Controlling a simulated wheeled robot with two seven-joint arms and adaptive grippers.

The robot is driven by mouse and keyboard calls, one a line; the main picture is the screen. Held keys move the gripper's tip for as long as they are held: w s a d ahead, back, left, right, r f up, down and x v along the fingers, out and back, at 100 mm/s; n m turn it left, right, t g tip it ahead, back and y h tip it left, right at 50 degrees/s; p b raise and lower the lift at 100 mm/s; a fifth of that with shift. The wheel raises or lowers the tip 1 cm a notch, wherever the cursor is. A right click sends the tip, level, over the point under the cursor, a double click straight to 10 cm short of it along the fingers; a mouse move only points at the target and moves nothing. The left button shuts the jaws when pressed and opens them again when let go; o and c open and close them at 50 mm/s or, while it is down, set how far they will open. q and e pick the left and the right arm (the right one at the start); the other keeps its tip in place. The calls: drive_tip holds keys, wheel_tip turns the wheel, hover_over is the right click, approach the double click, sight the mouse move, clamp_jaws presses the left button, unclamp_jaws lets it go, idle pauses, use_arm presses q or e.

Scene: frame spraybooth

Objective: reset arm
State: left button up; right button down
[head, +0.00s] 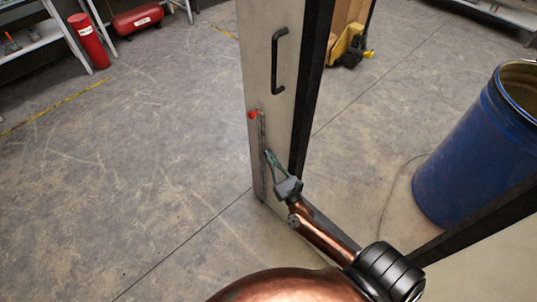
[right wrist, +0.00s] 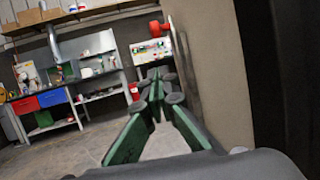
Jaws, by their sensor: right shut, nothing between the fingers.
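My right gripper (head: 269,156) is shut and empty in the head view, close to the light door panel (head: 262,60) with the dark handle. Its green fingers (right wrist: 157,88) meet at their tips in the right wrist view. A red knob (head: 253,114) sits on the panel just above the fingertips, at the top of a thin vertical bar. The red knob also shows in the right wrist view (right wrist: 154,28), above the fingers. I cannot tell whether the fingers touch the panel. My copper right arm runs down to the bottom edge. My left gripper is not in view.
A dark door frame (head: 312,85) stands right beside the gripper. A blue drum (head: 465,160) is at the right. A red cylinder (head: 88,40) and a red tank (head: 138,18) stand far left. The floor at left is open.

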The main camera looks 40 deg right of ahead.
idle(0.3)
